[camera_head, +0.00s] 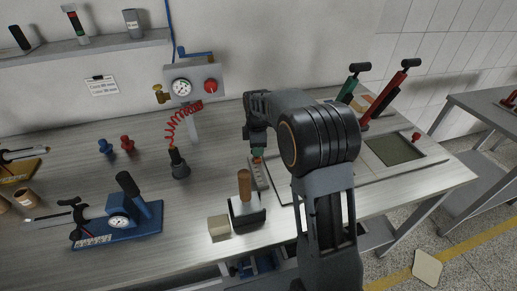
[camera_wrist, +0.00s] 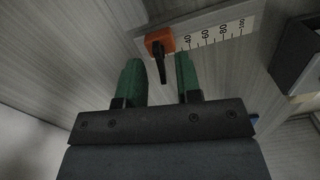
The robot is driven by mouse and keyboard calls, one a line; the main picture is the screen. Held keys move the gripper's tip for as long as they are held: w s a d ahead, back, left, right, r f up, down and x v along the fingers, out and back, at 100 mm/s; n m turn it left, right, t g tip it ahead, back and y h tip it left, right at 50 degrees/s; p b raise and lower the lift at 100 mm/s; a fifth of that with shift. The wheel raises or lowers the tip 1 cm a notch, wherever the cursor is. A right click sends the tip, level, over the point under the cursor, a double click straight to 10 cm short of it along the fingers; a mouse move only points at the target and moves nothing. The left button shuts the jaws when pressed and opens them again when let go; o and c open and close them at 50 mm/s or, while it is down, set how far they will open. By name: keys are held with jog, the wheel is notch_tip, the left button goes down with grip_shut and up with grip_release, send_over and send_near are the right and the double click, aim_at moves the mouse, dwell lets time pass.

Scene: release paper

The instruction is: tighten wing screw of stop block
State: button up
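The orange stop block (camera_wrist: 159,38) sits on a light rail with a printed scale (camera_wrist: 215,34), near the 40 mark, in the wrist view. Its black wing screw (camera_wrist: 159,66) is a narrow lever pointing toward my gripper. My gripper (camera_wrist: 158,61) has two green fingers set apart, one on each side of the lever. Gaps show on both sides, so it holds nothing. In the head view my gripper (camera_head: 258,152) points down over the far end of the scale rail (camera_head: 258,178). The block there is mostly hidden by the fingers.
A black air nozzle (camera_head: 179,165) on a red coiled hose stands to the left. The board (camera_head: 425,160) with red- and green-handled levers lies right.

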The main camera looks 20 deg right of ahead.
jog(key=shift+f, duration=0.35)
grip_shut()
jog(key=shift+d, duration=0.15)
